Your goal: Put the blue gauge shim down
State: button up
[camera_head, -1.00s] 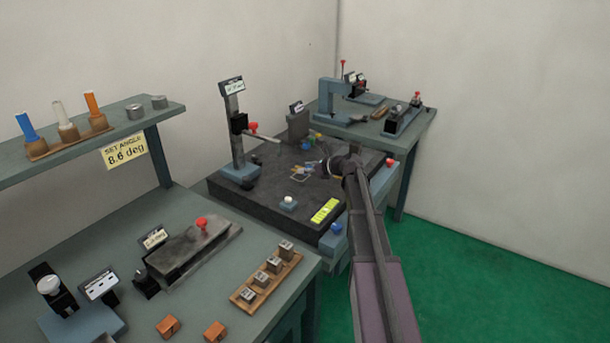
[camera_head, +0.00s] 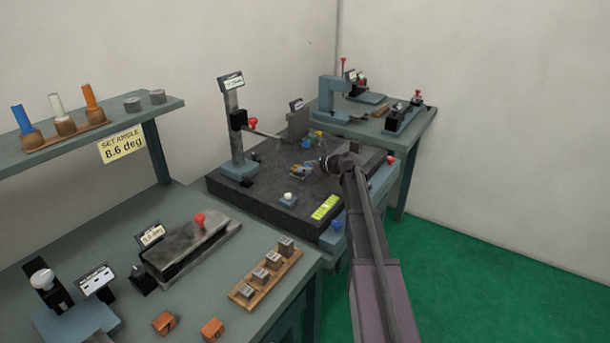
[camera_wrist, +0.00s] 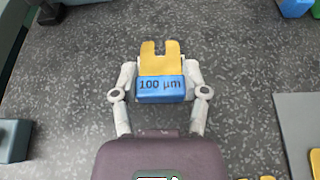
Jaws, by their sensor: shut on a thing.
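The blue gauge shim (camera_wrist: 161,90) is a blue block marked "100 µm" with a yellow forked plate (camera_wrist: 160,65) on its far side. In the wrist view it sits between the two fingers of my gripper (camera_wrist: 160,88), which is shut on it. Dark speckled granite lies beneath the shim; I cannot tell whether the shim touches it.
A height stand (camera_head: 238,130) with a red-knobbed arm rises at the plate's left. In the wrist view, a grey sheet (camera_wrist: 298,125) lies right and a blue block (camera_wrist: 295,8) at top right.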

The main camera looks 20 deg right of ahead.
jog(key=shift+f+b, duration=0.4)
jog(key=shift+f, duration=0.3)
jog(key=shift+f, duration=0.1)
jog(key=o, duration=1.1)
jog(key=shift+o, duration=0.2)
jog(key=shift+s+d+r, duration=0.1)
jog(key=shift+s+r, duration=0.05)
jog(key=shift+r, duration=0.1)
jog(key=p+v, duration=0.4)
jog(key=v, duration=0.7)
jog(key=shift+s+d+r+p, duration=0.15)
jog(key=shift+s+d+p, duration=0.05)
jog(key=shift+p, duration=0.1)
